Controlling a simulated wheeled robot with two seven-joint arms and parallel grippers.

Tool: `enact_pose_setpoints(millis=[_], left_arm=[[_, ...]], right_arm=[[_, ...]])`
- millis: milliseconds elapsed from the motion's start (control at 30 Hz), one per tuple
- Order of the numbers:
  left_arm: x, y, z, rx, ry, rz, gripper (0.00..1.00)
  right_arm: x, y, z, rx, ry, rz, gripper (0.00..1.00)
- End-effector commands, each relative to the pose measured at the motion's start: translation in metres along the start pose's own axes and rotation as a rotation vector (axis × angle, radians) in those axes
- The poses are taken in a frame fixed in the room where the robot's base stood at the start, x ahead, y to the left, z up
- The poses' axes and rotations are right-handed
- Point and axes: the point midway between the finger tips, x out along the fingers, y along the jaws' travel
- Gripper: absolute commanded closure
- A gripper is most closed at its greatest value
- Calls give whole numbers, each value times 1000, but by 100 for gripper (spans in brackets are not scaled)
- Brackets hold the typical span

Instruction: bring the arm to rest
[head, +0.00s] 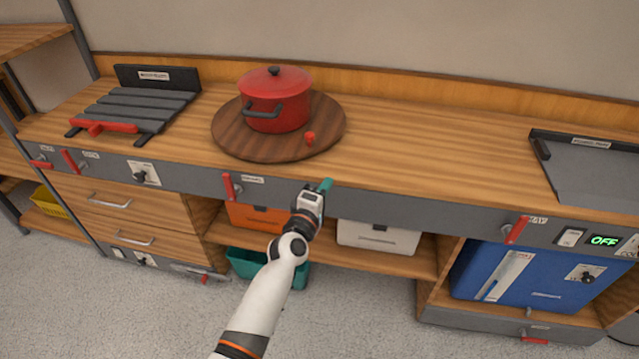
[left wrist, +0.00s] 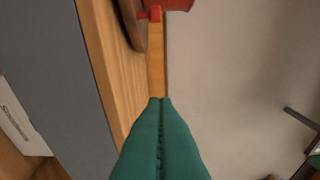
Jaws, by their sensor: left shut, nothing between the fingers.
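My left arm (head: 270,290) reaches in from the bottom of the head view. Its gripper (head: 325,186) has teal fingertips and is at the counter's front edge, in front of the round wooden board. In the left wrist view the two teal fingers (left wrist: 160,103) are pressed together with nothing between them. My right gripper is not in either view.
A red lidded pot (head: 275,100) stands on a round wooden board (head: 235,138) on the wooden counter (head: 430,155). A black slatted rack (head: 140,103) is at left and a grey tray (head: 600,180) at right. Red handles (head: 228,187) stick out from the counter front. The counter's middle right is clear.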

Motion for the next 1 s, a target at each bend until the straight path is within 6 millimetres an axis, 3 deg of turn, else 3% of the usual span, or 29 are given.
enact_pose_setpoints(millis=[567, 667, 767, 867, 1000], left_arm=[[0, 0, -2, 1, -1, 1, 100], [-3, 11, -2, 18, -1, 21, 100], [-15, 46, -2, 78, 5, 91, 100], [-40, 105, -2, 185, 25, 210, 100], [-95, 199, -4, 366, 88, 404, 100]], right_arm=[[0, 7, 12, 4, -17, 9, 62], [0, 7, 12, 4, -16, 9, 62], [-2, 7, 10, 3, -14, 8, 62], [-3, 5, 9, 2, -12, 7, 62], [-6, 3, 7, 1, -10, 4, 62]])
